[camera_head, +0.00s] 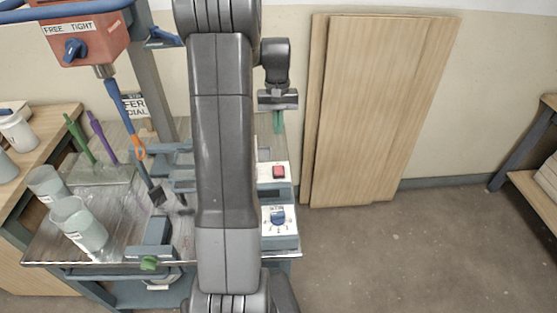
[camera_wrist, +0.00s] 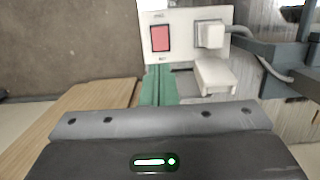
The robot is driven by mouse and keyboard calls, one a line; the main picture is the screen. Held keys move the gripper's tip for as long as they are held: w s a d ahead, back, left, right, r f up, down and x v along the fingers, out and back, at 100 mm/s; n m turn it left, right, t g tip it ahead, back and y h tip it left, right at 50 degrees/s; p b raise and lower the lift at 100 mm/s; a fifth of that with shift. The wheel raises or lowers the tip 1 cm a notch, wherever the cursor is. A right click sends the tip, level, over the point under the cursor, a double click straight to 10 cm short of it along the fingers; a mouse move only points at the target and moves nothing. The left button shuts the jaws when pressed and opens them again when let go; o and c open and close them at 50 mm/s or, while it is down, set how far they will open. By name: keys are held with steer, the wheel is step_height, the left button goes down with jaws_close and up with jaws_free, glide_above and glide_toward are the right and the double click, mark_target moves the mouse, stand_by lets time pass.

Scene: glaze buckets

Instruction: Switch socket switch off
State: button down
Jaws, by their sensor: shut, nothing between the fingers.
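The socket switch is a red rocker (camera_wrist: 160,38) at the left of a white socket plate (camera_wrist: 182,18) in the wrist view. A white plug (camera_wrist: 210,35) with a grey cable sits right of it. In the head view the red switch (camera_head: 279,172) shows just right of my arm, which hides the plate's left part. My gripper (camera_head: 278,131) is beyond the switch in the head view, with its green fingers pointing down. In the wrist view the closed, empty fingers (camera_wrist: 158,70) end close to the plate's lower edge. I cannot tell whether they touch it.
A blue dial (camera_head: 278,215) is on the bench unit nearer me. Left of my arm are a mixer (camera_head: 85,35), its hanging shaft and pale buckets (camera_head: 78,226). Wooden boards (camera_head: 378,110) lean on the wall at right. The floor in front of them is clear.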

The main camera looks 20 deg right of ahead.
mark_target(278, 172)
stand_by(0.3)
steer(key=f, duration=0.4)
steer(key=s+f, duration=0.1)
steer(key=f, duration=0.4)
steer(key=s+f, duration=0.1)
steer(key=f, duration=0.3)
steer(key=shift+s+a+f+p, duration=0.2)
steer(key=shift+a+f+p, duration=0.1)
steer(key=shift+f+p, duration=0.05)
steer(key=shift+s+f+t+b, duration=0.1)
steer(key=shift+f+t+b, duration=0.25)
steer(key=shift+b, duration=0.45)
steer(key=shift+s+a+f+t+b, duration=0.15)
steer(key=shift+s+f+t+b, duration=0.25)
steer(key=shift+b, duration=0.8)
steer(key=shift+r+h, duration=0.3)
steer(key=shift+r, duration=0.05)
steer(key=shift+f+p, duration=0.1)
steer(key=shift+p, duration=0.2)
steer(key=shift+w, duration=0.1)
